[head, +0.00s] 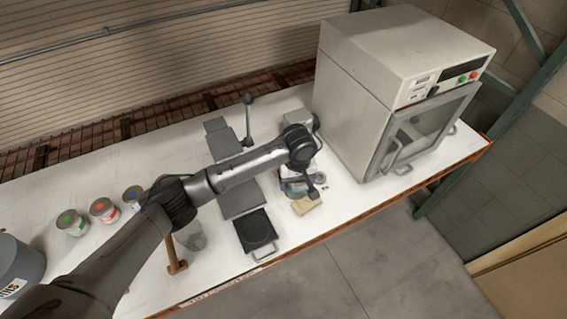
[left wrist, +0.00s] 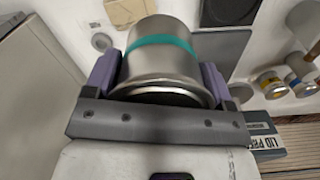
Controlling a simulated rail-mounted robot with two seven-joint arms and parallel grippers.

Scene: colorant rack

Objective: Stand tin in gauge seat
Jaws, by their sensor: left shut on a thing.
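My left gripper (left wrist: 160,75) is shut on a silver tin (left wrist: 165,55) with a teal band; its fingers lie on opposite sides of the tin. In the head view the tin (head: 292,188) is partly hidden by my left gripper (head: 308,186), near the front of the white bench beside a small tan block (head: 306,205). I cannot tell whether it touches the bench. My right gripper is not in view.
A large grey cabinet with a glass door (head: 425,125) stands at the right. Colour-marked tins (head: 103,209) stand at the left. A brown mallet-like thing (head: 175,258) lies near the front edge. A box labelled "LID PRES" (left wrist: 265,135) shows in the wrist view.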

